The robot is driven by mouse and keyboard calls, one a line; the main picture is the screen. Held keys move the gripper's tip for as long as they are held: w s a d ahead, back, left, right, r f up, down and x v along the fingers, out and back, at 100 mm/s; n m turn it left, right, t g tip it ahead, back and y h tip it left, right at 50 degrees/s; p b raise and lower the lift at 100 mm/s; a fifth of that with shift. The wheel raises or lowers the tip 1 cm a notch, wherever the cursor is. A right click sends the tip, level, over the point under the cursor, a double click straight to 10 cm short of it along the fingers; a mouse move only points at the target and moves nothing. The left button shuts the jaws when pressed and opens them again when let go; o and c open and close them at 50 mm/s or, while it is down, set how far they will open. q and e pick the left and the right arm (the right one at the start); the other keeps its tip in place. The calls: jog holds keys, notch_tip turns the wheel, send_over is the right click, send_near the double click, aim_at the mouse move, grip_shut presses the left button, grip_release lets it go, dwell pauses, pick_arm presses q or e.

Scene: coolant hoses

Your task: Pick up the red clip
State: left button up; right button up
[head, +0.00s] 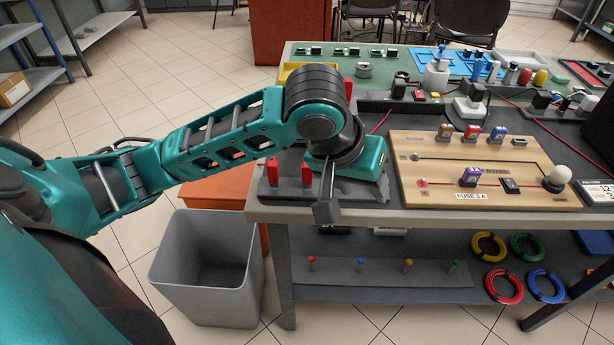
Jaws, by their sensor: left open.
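Two small red upright pieces stand at the front left corner of the workbench, a left one (272,172) and a right one (307,174). Another red piece (348,88) shows behind my left wrist. I cannot tell which of these, if any, is the red clip. My left gripper (327,204) is open and points down at the bench's front edge, just right of the right red piece. Its teal body hides part of the bench there. I cannot see anything between its fingers. My right gripper is not in view.
A wooden fuse board (468,196) lies right of my left gripper. A grey bin (208,290) stands on the floor below left. The lower shelf holds coloured rings, including a red ring (504,287). Bottles and small parts crowd the bench's back.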

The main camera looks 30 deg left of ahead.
aim_at(307, 169)
pick_arm(q)
jog(key=s+a+r+n+g+y+b, duration=0.1)
jog(key=s+a+r+n+y, duration=0.1)
jog(key=a+r+n+y, duration=0.45)
jog(key=shift+m+h, duration=0.85)
jog(key=shift+h, duration=0.1)
jog(key=a+f+b, duration=0.1)
jog(key=f, duration=0.1)
jog(key=w+a+f+b, duration=0.1)
jog(key=a+f, duration=0.1)
jog(key=w+a+f+b, duration=0.1)
jog(key=f, duration=0.1)
jog(key=shift+w+a+f, duration=0.2)
jog(key=shift+w+a, duration=0.05)
jog(key=shift+a, duration=0.1)
jog(key=b+x, duration=0.1)
jog(key=x, duration=0.2)
jog(key=b+x, duration=0.1)
jog(key=x, duration=0.1)
jog(key=shift+w+d+f+b, duration=0.1)
jog(key=shift+d+f+b, duration=0.1)
jog(key=shift+d+b, duration=0.15)
jog(key=shift+c, duration=0.3)
grip_shut()
